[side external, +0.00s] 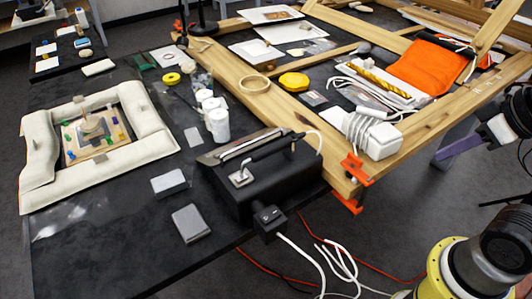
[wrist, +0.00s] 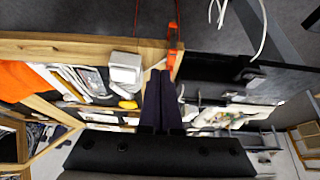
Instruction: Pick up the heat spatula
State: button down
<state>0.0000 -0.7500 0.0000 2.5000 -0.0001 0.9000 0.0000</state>
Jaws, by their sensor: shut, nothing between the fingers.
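What looks like the heat spatula (side external: 264,150) lies on top of a black box (side external: 262,185) near the front edge of the table. It has a black handle, a small metal foot at its left end and a white cord at its right end. My gripper (side external: 441,173) is at the right of the side view, beyond the wooden frame's corner and well apart from the spatula. Its dark purple fingers are together and empty. They also show in the middle of the wrist view (wrist: 160,78). In the wrist view the spatula is hard to make out.
A large wooden frame (side external: 240,72) with an orange clamp (side external: 354,172) stands between gripper and box. White jars (side external: 218,124), grey blocks (side external: 190,222) and a padded white frame (side external: 38,165) lie left. White cables hang in front.

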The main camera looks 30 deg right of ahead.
dwell(0.4)
jog(key=c, duration=0.6)
grip_release()
